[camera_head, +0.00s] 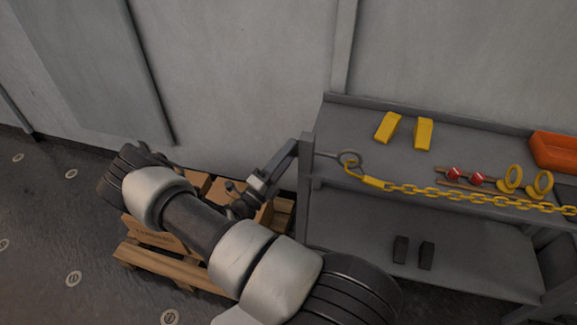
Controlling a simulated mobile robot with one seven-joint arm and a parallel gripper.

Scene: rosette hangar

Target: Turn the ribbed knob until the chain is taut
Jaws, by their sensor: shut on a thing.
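My gripper (291,153) reaches from behind my arm to the left end post of the grey workbench. It is shut at the post, on what seems to be the ribbed knob; the knob itself is hidden by the fingers and cannot be made out. On the other side of the post, a thin rod ends in a grey ring (349,158). A yellow hook sits at the ring, and the yellow chain (450,195) runs from it rightward along the bench front and out of the picture. The chain looks nearly straight, with a shallow bend near the hook.
On the bench top (345,120) are two yellow blocks (387,127), red-tipped tools (454,174), two yellow rings (511,179) and an orange bin (554,149). Two black blocks (401,249) stand on the lower shelf. Cardboard boxes (150,232) on a wooden pallet (150,263) lie beneath my arm.

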